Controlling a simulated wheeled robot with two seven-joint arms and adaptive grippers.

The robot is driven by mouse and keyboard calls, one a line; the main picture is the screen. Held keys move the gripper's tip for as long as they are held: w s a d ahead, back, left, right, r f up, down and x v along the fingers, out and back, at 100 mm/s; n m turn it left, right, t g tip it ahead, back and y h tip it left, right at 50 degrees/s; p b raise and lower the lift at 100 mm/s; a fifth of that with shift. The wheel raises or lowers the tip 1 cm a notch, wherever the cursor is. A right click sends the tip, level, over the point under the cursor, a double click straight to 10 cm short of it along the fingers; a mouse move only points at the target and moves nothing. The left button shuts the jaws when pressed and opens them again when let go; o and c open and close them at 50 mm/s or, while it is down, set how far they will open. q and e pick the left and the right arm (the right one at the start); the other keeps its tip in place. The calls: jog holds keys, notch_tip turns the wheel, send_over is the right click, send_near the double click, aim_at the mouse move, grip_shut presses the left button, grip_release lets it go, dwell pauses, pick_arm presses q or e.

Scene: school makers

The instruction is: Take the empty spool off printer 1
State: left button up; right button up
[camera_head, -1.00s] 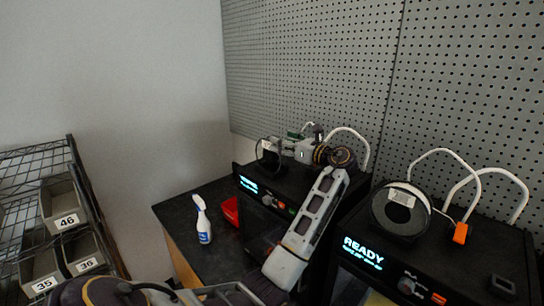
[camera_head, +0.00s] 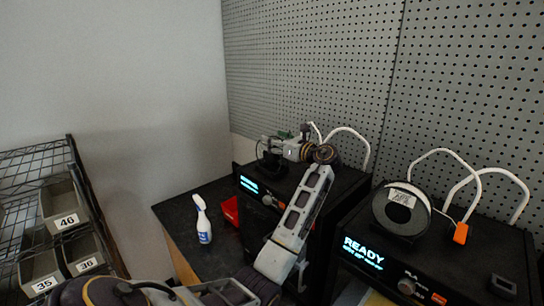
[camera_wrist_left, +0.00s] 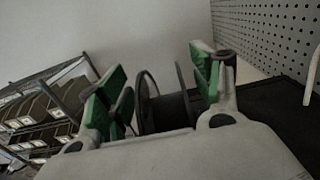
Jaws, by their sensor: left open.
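A dark, empty-looking spool (camera_wrist_left: 165,108) stands between the green-padded fingers of my left gripper (camera_wrist_left: 158,85) in the left wrist view. The fingers are open, one on each side of it; I see no clear grip. In the head view my left gripper (camera_head: 272,147) points left above the back of the left printer (camera_head: 285,192). The spool is small and mostly hidden there, with a thin dark rim (camera_head: 259,150) showing. The printer's display is lit, but its text is too small to read. My right gripper is not in view.
The right printer (camera_head: 440,245) reads READY and carries a black spool (camera_head: 401,212). White tubes (camera_head: 352,132) arch behind both printers. A spray bottle (camera_head: 203,220) and a red bin (camera_head: 230,211) stand on the dark table (camera_head: 178,212). Numbered bins (camera_head: 62,215) sit on a wire rack at left.

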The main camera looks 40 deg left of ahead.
pick_arm(q)
jog(key=c, duration=1.4)
jog(key=shift+r, duration=0.1)
jog(key=shift+r+b, duration=1.05)
jog(key=shift+r, duration=3.85)
